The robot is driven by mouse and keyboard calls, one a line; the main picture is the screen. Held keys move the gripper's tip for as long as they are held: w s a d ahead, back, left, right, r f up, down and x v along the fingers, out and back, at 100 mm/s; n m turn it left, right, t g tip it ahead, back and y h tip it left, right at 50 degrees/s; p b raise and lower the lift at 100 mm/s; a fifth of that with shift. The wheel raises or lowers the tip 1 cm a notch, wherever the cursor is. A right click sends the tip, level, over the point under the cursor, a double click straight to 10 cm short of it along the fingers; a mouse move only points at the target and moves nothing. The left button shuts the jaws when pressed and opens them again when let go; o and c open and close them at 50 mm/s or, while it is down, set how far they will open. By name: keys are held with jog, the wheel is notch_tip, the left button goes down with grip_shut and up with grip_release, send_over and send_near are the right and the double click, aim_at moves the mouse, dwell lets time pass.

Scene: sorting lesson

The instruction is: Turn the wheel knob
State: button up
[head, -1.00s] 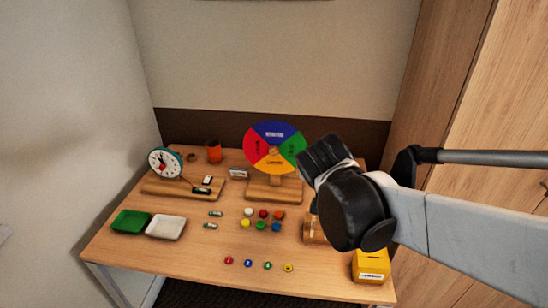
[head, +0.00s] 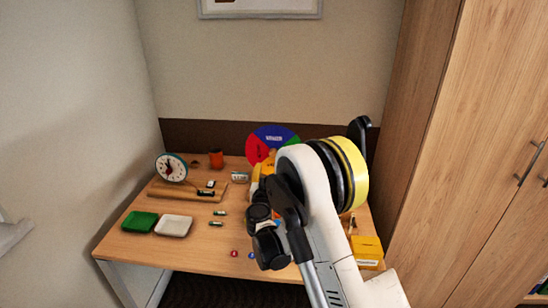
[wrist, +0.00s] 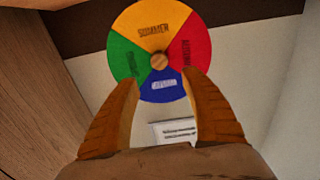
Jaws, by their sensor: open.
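The season wheel (head: 272,138) has blue, green, red and yellow sectors and stands at the back of the desk. In the head view my arm hides its lower right part. In the wrist view the wheel (wrist: 188,42) appears with yellow at the top and blue at the bottom. Its round wooden knob (wrist: 159,62) is at the centre. My gripper (wrist: 161,80) is open, with orange-brown fingers spread either side of the blue sector. The knob lies between and just beyond the fingertips, apart from both. No finger visibly grips anything.
A yellow box (head: 367,252) is at the front right. A tall wooden cabinet (head: 470,150) stands to the right.

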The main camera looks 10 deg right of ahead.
jog(key=b+x, duration=0.3)
jog(key=x, duration=0.7)
jog(key=shift+w+d, duration=0.1)
jog(key=shift+w, duration=0.05)
grip_shut()
